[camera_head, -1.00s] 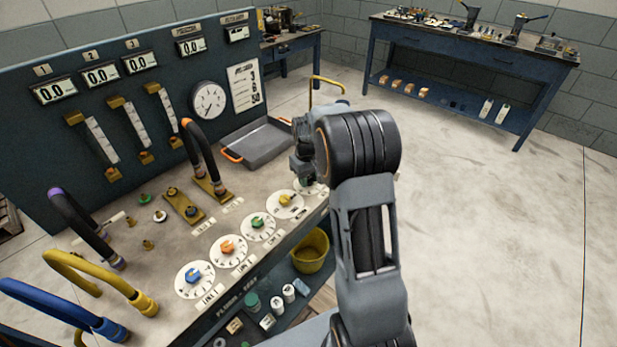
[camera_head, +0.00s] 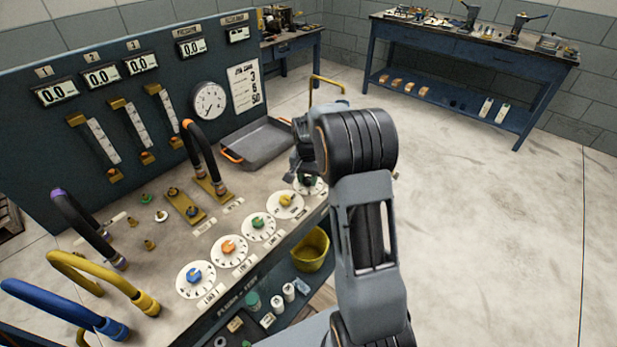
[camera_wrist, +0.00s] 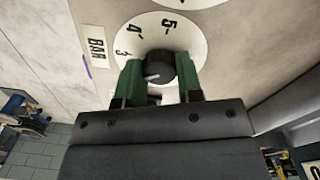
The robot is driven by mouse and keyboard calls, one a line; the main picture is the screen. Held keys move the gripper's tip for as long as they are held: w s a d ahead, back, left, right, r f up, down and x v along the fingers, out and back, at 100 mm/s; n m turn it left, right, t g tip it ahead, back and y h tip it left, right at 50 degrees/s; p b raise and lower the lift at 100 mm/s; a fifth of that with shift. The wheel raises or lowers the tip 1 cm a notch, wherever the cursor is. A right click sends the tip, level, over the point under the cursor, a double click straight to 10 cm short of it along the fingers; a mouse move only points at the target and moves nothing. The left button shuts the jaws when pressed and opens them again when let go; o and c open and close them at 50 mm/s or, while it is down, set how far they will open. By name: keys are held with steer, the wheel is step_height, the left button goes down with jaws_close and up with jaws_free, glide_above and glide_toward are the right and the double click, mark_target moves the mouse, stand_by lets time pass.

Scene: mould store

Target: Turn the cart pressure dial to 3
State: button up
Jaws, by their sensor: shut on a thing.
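The pressure dial is the rightmost white disc on the cart top (camera_head: 300,187), partly hidden by my arm in the head view. In the wrist view its white face (camera_wrist: 190,28) shows the numbers 3, 4 and 5, beside a BAR label (camera_wrist: 97,47). My gripper (camera_wrist: 161,78) has green fingers on both sides of the dial's dark round knob (camera_wrist: 160,66), shut on it. A short pale mark on the knob points left, below the 3. The rest of the scale is hidden. In the head view my gripper (camera_head: 311,180) is low over this dial.
Yellow (camera_head: 286,203), green (camera_head: 258,224), orange (camera_head: 229,247) and blue (camera_head: 195,275) knobs line the cart's front edge. A grey tray (camera_head: 262,142) lies behind. Hose loops (camera_head: 205,155) rise at the left and middle. A yellow bucket (camera_head: 312,250) hangs at the front.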

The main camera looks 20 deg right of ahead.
mark_target(307, 178)
steer(key=m, duration=0.5)
steer(key=shift+m, duration=0.3)
steer(key=shift+r+m, duration=0.1)
steer(key=shift+m, duration=0.2)
steer(key=o, duration=0.9)
steer(key=r, duration=1.3)
steer(key=shift+w+r+p, duration=0.2)
steer(key=shift+r+p, duration=0.1)
steer(key=shift+r, duration=0.05)
